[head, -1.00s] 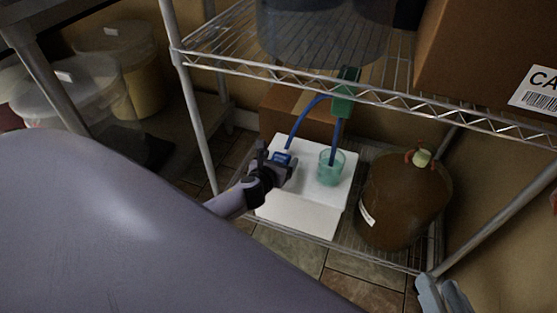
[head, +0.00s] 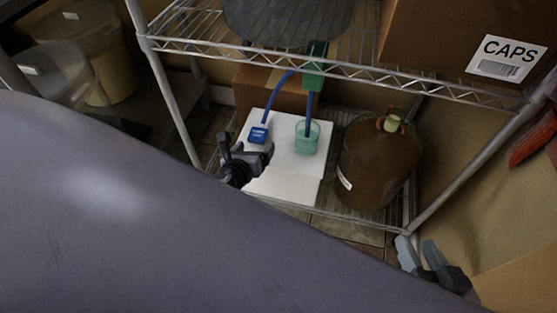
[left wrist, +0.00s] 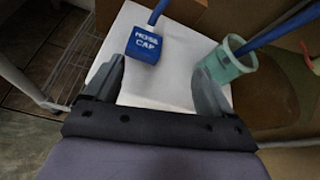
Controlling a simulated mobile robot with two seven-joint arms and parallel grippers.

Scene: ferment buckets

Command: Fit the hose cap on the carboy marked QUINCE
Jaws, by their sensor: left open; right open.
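The blue hose cap (head: 258,133) sits on the white block (head: 285,187) on the lower shelf, a blue hose rising from it. Its lettering reads HOSE CAP in the left wrist view (left wrist: 145,45). My left gripper (head: 247,149) is open and empty, just in front of the cap and apart from it. In the left wrist view the cap lies beyond my fingertips (left wrist: 157,82). A brown carboy (head: 373,170) stands right of the block, with a pale neck and a side label too small to read. My right gripper (head: 420,250) is open and empty at lower right.
A green cup (head: 307,143) on the block holds the hose's other end, which passes a green clip (head: 314,66) on the upper shelf edge. A shelf post (head: 455,190) stands right of the carboy. A CAPS carton (head: 430,40) and a large tub (head: 290,18) are above.

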